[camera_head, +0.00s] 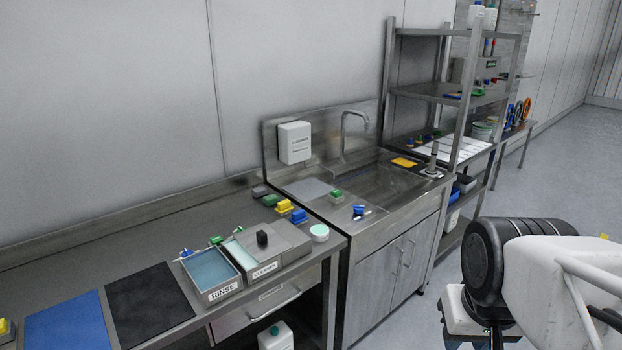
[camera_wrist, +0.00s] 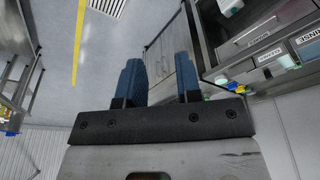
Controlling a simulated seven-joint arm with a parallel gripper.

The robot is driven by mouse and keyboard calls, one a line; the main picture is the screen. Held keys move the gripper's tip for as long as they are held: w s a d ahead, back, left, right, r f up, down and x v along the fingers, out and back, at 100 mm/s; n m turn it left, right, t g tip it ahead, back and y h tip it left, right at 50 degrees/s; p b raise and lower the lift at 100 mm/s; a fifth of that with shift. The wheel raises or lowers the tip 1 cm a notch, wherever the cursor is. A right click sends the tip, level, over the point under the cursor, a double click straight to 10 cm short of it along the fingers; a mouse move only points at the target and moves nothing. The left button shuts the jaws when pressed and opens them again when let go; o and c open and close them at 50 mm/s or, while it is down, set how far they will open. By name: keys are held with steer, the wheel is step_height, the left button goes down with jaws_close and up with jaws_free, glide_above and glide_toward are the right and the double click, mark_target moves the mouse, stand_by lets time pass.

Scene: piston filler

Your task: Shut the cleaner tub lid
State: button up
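In the head view the cleaner tub (camera_head: 264,270) stands on the steel bench, just right of the rinse tub (camera_head: 213,291). Its grey lid (camera_head: 284,237), with a black knob (camera_head: 262,239), covers the right part. A strip of pale green shows uncovered at the tub's left side, so the lid is not fully over it. My gripper (camera_wrist: 160,80) shows in the wrist view with two blue fingers apart and nothing between them. It is away from the tub, over the floor in front of the bench. The fingers do not show in the head view.
A white round container (camera_head: 319,233) stands by the lid's right side. A sink unit (camera_head: 370,215) and a steel rack (camera_head: 440,95) are to the right. The floor in front is clear.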

steer(key=shift+o, duration=1.1)
steer(key=shift+w+a+r, duration=0.1)
steer(key=shift+w+r, duration=0.05)
steer(key=shift+w, duration=0.25)
steer(key=shift+o, duration=0.4)
steer(key=w+a+r+n, duration=0.1)
steer(key=w+a, duration=0.2)
steer(key=w, duration=0.4)
steer(key=w+a+r+n, duration=0.1)
steer(key=w+a+r, duration=0.1)
steer(key=w, duration=0.5)
steer(key=shift+w+a+n+g, duration=0.15)
steer(key=shift+a+n+g, duration=0.15)
steer(key=shift+a, duration=0.2)
steer(key=n+g, duration=0.2)
steer(key=n, duration=0.5)
glide_above(261, 233)
steer(key=f, duration=1.4)
steer(key=shift+d+f, duration=0.3)
steer(key=shift+d, duration=0.1)
steer(key=shift+w+a+f, duration=0.15)
steer(key=shift+a+f, duration=0.1)
steer(key=shift+a, duration=0.1)
steer(key=shift+f, duration=0.1)
steer(key=shift+f, duration=3.8)
